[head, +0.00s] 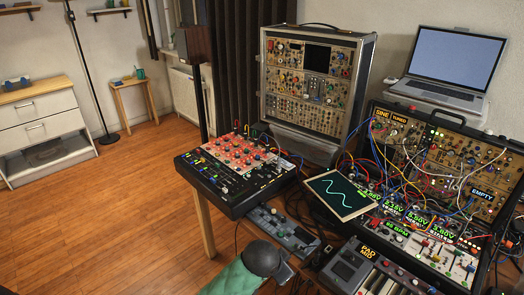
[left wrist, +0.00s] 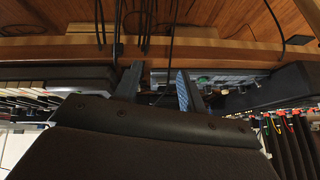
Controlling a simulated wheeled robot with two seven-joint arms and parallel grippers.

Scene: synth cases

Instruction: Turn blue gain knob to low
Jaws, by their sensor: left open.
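I cannot single out the blue gain knob; many small coloured knobs show in the head view, too small to tell apart. They sit on the mixer (head: 232,190) with a red upper panel, on the upright modular rack (head: 311,82) and on the cabled synth case (head: 440,150) at right. In the left wrist view my left gripper (left wrist: 157,88) is open, with nothing seen between its fingers, beside dark gear along a wooden edge. In the head view my grey and green left arm comes in at the bottom, near the mixer; its fingertips are not clear. My right gripper is not in view.
A small tilted screen (head: 342,195) shows a wave line. A keyboard unit (head: 365,270) lies at bottom right and a slim grey device (head: 282,231) near my arm. Loose patch cables hang over the synth case. A laptop (head: 445,62) stands behind. The wooden floor at left is open.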

